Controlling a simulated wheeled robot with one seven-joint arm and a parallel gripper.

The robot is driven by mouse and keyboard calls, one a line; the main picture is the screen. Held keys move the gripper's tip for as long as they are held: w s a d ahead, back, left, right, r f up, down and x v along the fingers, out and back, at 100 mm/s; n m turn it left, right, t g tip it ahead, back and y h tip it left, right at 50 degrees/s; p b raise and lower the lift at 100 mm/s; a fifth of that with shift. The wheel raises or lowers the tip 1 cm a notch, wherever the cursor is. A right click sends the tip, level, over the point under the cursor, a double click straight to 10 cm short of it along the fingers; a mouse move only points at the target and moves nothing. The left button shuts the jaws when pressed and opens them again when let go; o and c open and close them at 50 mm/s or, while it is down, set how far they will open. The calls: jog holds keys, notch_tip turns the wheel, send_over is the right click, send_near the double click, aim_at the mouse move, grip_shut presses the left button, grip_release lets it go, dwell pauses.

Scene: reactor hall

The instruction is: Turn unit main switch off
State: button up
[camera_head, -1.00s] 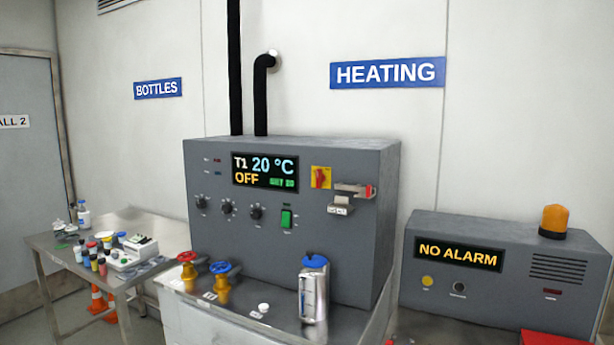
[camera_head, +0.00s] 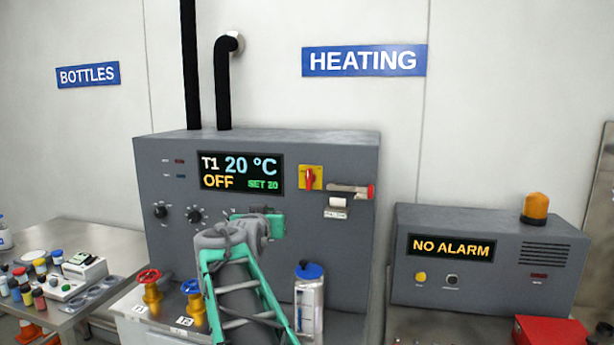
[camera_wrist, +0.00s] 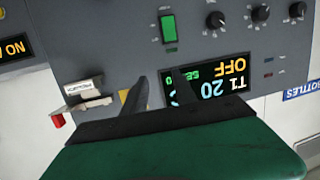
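The grey heating unit (camera_head: 340,265) stands against the wall. Its main switch (camera_head: 311,178) is a red handle, roughly upright, on a yellow plate right of the display (camera_head: 241,172). The display reads T1 20 °C, OFF and SET 20. My gripper (camera_head: 268,224) is in front of the panel, below the display and lower left of the switch. In the upside-down wrist view, the fingers (camera_wrist: 160,90) are apart with nothing between them. A yellow edge of the switch plate (camera_wrist: 123,95) shows beside the left finger; the red handle is hidden there. The green rocker (camera_wrist: 168,28) is visible.
A holder with a red end (camera_head: 352,191) sticks out right of the switch. Below stand a steel canister with blue cap (camera_head: 309,300) and red (camera_head: 150,285) and blue (camera_head: 192,300) valves. The alarm box (camera_head: 450,277) is at the right, reading NO ALARM.

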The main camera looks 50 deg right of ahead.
aim_at(308, 178)
jog(key=d+r+h+p, duration=0.1)
jog(key=d+r, duration=0.1)
jog(key=d, duration=0.2)
jog(key=s+d+r+m+g+h+p, duration=0.1)
jog(key=d+r, duration=0.1)
jog(key=d, duration=0.3)
jog(key=d+r+m+h+p, duration=0.1)
jog(key=d+r, duration=0.2)
jog(key=d, duration=0.1)
jog(key=shift+s+d+h, duration=0.25)
jog(key=shift+s+h, duration=0.05)
jog(key=shift+w+d+f, duration=0.1)
jog(key=shift+w+d, duration=0.15)
jog(key=shift+d, duration=0.25)
jog(key=shift+c, duration=0.4)
grip_shut()
